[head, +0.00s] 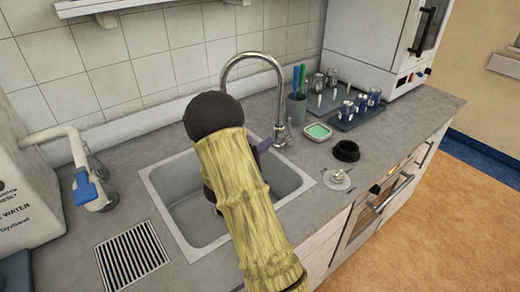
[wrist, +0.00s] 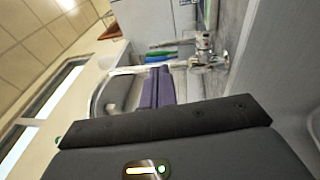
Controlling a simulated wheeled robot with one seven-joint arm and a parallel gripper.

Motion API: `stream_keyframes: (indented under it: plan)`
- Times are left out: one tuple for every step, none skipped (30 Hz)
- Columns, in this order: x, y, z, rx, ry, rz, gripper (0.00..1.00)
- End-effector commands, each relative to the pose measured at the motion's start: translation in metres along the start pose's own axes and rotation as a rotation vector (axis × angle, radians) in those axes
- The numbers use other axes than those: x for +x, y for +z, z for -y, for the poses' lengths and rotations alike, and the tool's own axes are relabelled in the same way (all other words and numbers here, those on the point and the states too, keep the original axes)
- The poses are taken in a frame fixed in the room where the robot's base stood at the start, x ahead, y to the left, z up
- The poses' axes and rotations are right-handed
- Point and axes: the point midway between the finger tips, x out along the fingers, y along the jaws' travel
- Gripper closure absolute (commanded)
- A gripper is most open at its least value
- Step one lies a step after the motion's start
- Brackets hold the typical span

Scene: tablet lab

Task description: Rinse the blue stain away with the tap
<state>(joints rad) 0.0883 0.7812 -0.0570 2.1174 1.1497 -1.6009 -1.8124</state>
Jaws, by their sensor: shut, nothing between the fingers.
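The chrome tap (head: 281,134) stands behind the sink, its tall spout (head: 253,55) arching over the basin. The sink (head: 170,210) is a grey rectangular basin, partly covered by my arm. I see no blue stain on its visible parts; the rest of the basin is hidden. My gripper (head: 264,146) has purple fingers reaching toward the tap's base, with its dark body over the sink. In the wrist view the purple fingers (wrist: 160,76) are together and hold nothing. The tap (wrist: 205,48) shows beyond them, and I cannot tell whether they touch it. No running water is visible.
Right of the tap stand a cup (head: 297,108) of blue and green sticks, a green sponge dish (head: 318,132), a black bowl (head: 346,151) and a tray (head: 350,122) of cans. A slotted grate (head: 132,256) and white dispenser (head: 30,195) are left.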

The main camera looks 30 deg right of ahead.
Motion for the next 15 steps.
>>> stream_keyframes:
  plan:
    - [0.011, 0.001, -0.001, 0.001, -0.001, 0.005, 1.00]
    - [0.016, 0.001, -0.001, 0.001, -0.001, 0.004, 1.00]
    - [0.023, 0.002, -0.001, 0.000, -0.001, 0.005, 1.00]
    - [0.028, 0.001, -0.001, 0.000, 0.000, 0.005, 1.00]
    - [0.034, 0.001, -0.001, 0.001, 0.000, 0.005, 1.00]
    - [0.041, 0.002, -0.001, 0.001, -0.001, 0.006, 1.00]
    - [0.046, 0.002, -0.001, 0.001, -0.001, 0.005, 1.00]
    - [0.052, 0.002, -0.001, 0.002, 0.000, 0.006, 1.00]
    - [0.059, 0.002, -0.001, 0.001, 0.000, 0.005, 1.00]
    - [0.064, 0.002, -0.001, 0.001, 0.000, 0.006, 1.00]
    - [0.069, 0.002, -0.001, 0.001, 0.000, 0.006, 1.00]
    - [0.074, 0.002, -0.001, 0.000, -0.001, 0.004, 1.00]
    - [0.078, 0.002, -0.001, 0.000, -0.001, 0.004, 1.00]
    - [0.081, 0.001, -0.001, 0.001, -0.001, 0.004, 1.00]
    - [0.084, 0.001, -0.001, 0.001, -0.001, 0.003, 1.00]
